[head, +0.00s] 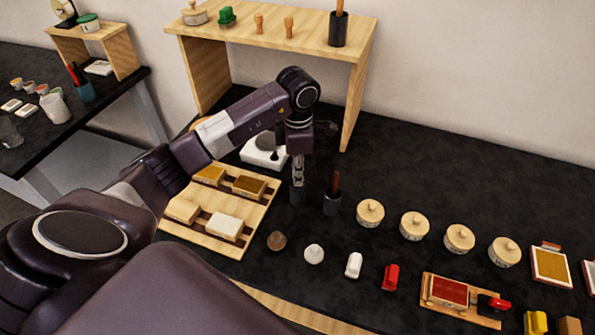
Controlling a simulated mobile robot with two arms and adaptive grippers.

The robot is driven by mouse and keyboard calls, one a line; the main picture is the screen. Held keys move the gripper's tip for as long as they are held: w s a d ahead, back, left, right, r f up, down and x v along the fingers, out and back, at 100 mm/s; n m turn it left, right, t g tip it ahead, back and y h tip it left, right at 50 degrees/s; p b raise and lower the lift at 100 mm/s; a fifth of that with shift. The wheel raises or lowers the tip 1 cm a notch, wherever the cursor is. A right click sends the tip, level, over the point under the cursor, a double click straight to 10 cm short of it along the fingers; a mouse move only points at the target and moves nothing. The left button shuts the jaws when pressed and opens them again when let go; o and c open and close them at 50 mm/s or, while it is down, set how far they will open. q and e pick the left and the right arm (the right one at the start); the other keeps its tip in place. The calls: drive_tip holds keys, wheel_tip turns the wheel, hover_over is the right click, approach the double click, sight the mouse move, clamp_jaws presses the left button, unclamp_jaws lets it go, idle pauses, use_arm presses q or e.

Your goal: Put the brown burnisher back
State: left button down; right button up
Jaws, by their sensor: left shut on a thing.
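My left gripper (297,177) points straight down and is shut, with its fingertips at a dark cup (297,196) on the black table. The thing between the fingers is hidden and too small to make out; it appears to be the brown burnisher, low at the cup's mouth. I cannot tell how deep it sits. Just right of it stands a second dark cup (332,205) with a brown-handled tool (335,182) upright in it. My right gripper is not in view.
A wooden tray (222,242) with several blocks lies left of the cups. A white scale-like device (262,158) is behind. Round lidded wooden boxes (370,213) stand to the right. A wooden shelf (355,95) is at the back. Small pieces, such as a red one (390,277), lie in front.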

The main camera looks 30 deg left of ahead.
use_arm(q)
drive_tip(key=shift+f, duration=0.15)
drive_tip(key=c, duration=2)
unclamp_jaws()
drive_tip(key=shift+o, duration=0.2)
drive_tip(key=shift+r, duration=0.45)
wheel_tip(320, 180, up, 7)
drive_tip(key=b, duration=0.3)
drive_tip(key=shift+w+f, duration=0.1)
drive_tip(key=shift+r, duration=2.4)
